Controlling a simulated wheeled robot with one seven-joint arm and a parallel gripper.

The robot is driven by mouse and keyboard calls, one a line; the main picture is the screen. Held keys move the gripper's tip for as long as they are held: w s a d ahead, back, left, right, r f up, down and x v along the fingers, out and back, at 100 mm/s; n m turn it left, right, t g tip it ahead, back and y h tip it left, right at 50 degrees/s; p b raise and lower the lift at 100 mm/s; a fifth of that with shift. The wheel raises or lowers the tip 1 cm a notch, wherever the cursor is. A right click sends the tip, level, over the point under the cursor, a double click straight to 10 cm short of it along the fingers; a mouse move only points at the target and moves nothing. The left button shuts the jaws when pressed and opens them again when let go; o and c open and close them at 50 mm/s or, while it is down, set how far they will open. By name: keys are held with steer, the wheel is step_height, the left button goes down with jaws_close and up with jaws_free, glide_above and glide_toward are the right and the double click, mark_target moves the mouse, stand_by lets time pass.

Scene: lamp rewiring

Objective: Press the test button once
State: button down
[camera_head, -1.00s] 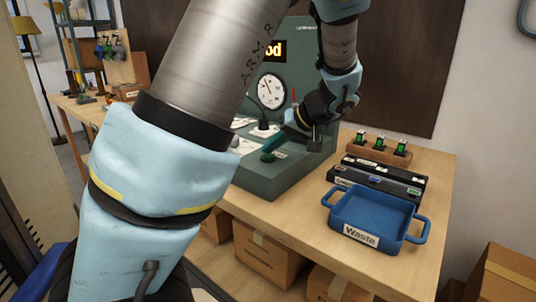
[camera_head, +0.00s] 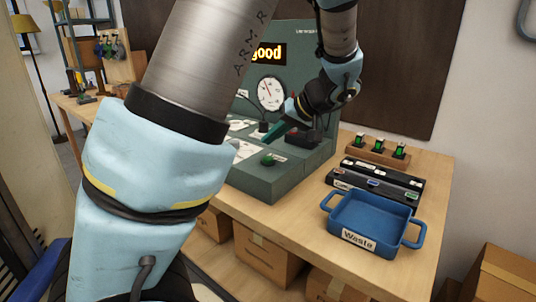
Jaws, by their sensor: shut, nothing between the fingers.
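The test unit (camera_head: 285,192) is a dark green cabinet on the bench, with a lit display (camera_head: 267,53) reading "good" and a round dial (camera_head: 271,93). A round green button (camera_head: 268,160), which looks like the test button, sits on its sloped front panel beside a small white label. My gripper (camera_head: 272,134) is shut and empty, just above and behind the green button in the picture, with a visible gap between them. My arm hides the left part of the unit.
A blue tray labelled Waste (camera_head: 359,240) stands at the bench's front right. Behind it are a black compartment box (camera_head: 378,180) and a wooden rack (camera_head: 374,153) with several green-banded parts. Cardboard boxes (camera_head: 264,254) are under the bench.

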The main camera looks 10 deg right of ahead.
steer(key=shift+r+p, duration=0.65)
steer(key=shift+r, duration=0.8)
steer(key=shift+f, duration=0.1)
steer(key=s+a+f+m+g+h, duration=0.1)
steer(key=s+a+f+g+h, duration=0.1)
steer(key=s+a, duration=0.4)
steer(key=s+a+f+m+g+h, duration=0.1)
steer(key=s+a+f+h, duration=0.4)
steer(key=a, duration=0.6)
steer(key=shift+s+f+g, duration=0.7)
steer(key=shift+s, duration=0.25)
